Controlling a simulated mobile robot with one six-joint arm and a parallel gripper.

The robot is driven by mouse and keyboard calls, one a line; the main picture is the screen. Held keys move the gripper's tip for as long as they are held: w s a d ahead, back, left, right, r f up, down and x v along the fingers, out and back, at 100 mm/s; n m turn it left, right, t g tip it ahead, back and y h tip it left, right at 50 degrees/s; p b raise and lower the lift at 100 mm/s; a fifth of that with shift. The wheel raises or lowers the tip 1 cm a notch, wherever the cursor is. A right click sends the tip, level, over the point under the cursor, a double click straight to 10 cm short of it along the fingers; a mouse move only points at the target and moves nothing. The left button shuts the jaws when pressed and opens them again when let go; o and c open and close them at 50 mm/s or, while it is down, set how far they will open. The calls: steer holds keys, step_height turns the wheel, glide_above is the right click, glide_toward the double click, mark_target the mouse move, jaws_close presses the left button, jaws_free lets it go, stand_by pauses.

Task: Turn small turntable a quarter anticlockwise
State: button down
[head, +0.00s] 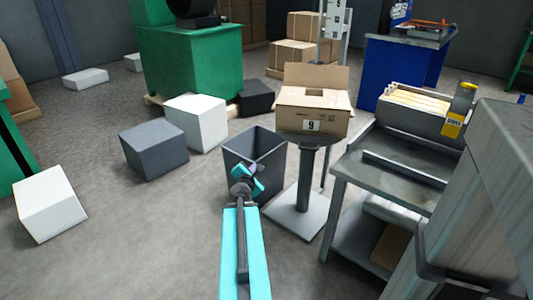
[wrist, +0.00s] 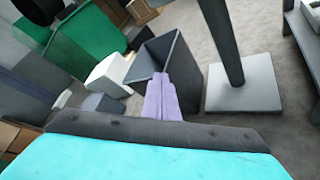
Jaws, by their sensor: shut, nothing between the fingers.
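The small turntable (head: 307,140) appears to be the dark top of a pedestal, mostly hidden under an open cardboard box (head: 312,108) marked 9. The pedestal's post and square base plate (head: 297,213) stand on the floor; the base plate also shows in the wrist view (wrist: 244,86). My gripper (head: 246,172) is in front of and left of the pedestal, apart from it, over the dark open bin. In the wrist view its purple fingers (wrist: 161,80) are together and empty, in front of the bin. The turntable top is outside the wrist view.
The dark open bin (head: 255,151) stands just left of the pedestal. A grey metal workbench (head: 402,160) with a tray of yellowish pieces is close on the right. Grey and white blocks (head: 154,149) lie on the left floor. Open floor lies between them and my arm.

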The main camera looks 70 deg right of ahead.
steer(key=w+a+f+m+y+p, duration=0.2)
steer(key=w+a+p, duration=0.3)
steer(key=a, duration=0.2)
steer(key=w+a+f+m+y+p, duration=0.2)
steer(key=w+a+p, duration=0.3)
steer(key=a, duration=0.2)
steer(key=a+f+m+g+y+p, duration=0.25)
steer(key=a+p, duration=0.45)
steer(key=a, duration=0.7)
steer(key=a+f+m+g+y+p, duration=0.1)
steer(key=a+m+y+p, duration=0.15)
steer(key=a+p, duration=0.75)
steer(key=s+a+r+m+g+y+p, duration=0.1)
steer(key=s+a+p, duration=0.4)
steer(key=a, duration=1)
steer(key=s+a+r+m+g+y+p, duration=0.2)
steer(key=s+a+r+g+y+p, duration=0.2)
steer(key=s+a, duration=0.6)
steer(key=a+r+p, duration=0.1)
steer(key=a+p, duration=0.1)
steer(key=a, duration=0.3)
steer(key=shift+s+r+g+p, duration=0.2)
steer(key=shift+r+g+p, duration=0.1)
steer(key=shift+r+g, duration=0.1)
